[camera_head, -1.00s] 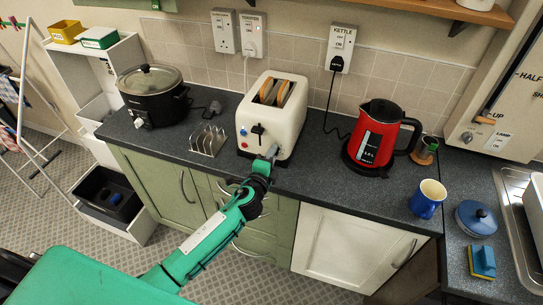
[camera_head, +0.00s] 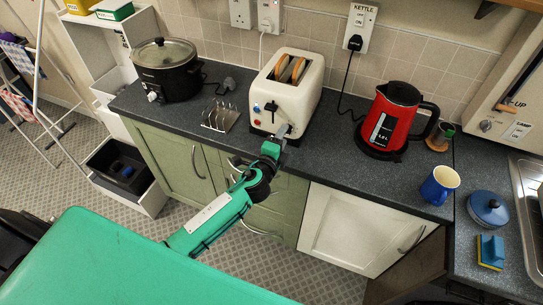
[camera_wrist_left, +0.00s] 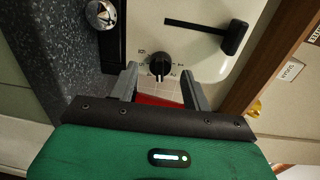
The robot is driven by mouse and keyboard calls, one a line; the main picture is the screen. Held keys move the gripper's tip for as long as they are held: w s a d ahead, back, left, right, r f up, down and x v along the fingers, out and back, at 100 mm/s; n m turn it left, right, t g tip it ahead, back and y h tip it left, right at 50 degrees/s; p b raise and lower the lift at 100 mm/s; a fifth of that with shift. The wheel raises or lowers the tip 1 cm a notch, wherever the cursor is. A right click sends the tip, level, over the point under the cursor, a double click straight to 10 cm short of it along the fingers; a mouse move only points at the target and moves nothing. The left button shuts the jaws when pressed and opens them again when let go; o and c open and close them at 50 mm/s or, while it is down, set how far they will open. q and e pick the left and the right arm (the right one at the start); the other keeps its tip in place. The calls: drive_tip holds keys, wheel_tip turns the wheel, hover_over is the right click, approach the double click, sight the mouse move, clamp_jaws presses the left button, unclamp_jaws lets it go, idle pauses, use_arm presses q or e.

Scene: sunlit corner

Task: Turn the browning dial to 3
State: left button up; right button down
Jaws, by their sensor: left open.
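The cream toaster (camera_head: 287,115) stands on the worktop with bread in its slots. Its front carries a blue button, a black lever (camera_head: 271,107) and a red button. My left gripper (camera_head: 284,131) is at the toaster's lower right front and hides the dial in the head view. The gripper's fingers (camera_wrist_left: 159,80) are open, one either side of the dial, with no visible contact. My right gripper is out of view.
A toast rack (camera_head: 220,117) and black slow cooker (camera_head: 163,70) stand left of the toaster. A red kettle (camera_head: 388,122) and blue mug (camera_head: 439,185) are to the right. Dark worktop (camera_head: 325,140) is free between toaster and kettle.

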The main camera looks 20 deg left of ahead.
use_arm(q)
drive_tip(key=s+b, duration=0.3)
drive_tip(key=s, duration=0.9)
drive_tip(key=shift+a+r, duration=0.2)
drive_tip(key=shift+r, duration=0.15)
drive_tip(key=shift+w+f, duration=0.1)
